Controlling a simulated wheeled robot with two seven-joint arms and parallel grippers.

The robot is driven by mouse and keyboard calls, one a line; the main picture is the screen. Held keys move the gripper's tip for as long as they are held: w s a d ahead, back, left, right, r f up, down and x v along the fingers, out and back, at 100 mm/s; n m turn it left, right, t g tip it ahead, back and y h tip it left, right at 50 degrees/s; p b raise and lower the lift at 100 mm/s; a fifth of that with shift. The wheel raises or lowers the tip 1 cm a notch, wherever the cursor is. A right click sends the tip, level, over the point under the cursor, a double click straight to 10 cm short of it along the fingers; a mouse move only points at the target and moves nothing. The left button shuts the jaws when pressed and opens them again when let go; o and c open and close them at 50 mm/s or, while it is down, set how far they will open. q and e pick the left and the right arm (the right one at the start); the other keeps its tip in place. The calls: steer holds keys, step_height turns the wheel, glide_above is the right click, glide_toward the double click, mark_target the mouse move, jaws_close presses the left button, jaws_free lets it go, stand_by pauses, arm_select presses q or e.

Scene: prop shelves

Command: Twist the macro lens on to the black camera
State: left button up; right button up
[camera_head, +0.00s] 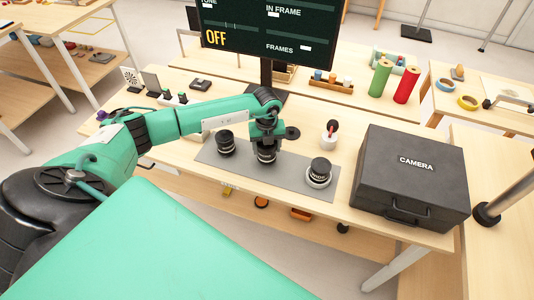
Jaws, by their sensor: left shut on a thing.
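My left gripper (265,142) points down over the grey mat (286,181), shut on the black lens (266,156) in the middle. That lens stands upright at the mat, and I cannot tell whether it touches it. A second black lens (226,146) stands to its left. A black lens with a pale ring at its base (319,174) stands to its right. The labels are too small to read, so I cannot tell which is the macro lens. I cannot make out the black camera. My right gripper is out of view.
A large black case marked CAMERA (414,177) stands on the right of the table. A small white pot with a red-tipped item (329,136) and a flat black disc (292,133) lie behind the mat. A monitor (275,30) rises behind, with green (380,78) and red (406,86) rolls to its right.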

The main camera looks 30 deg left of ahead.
arm_select(q)
steer(key=shift+r+p, duration=1.1)
steer(key=shift+r, duration=0.9)
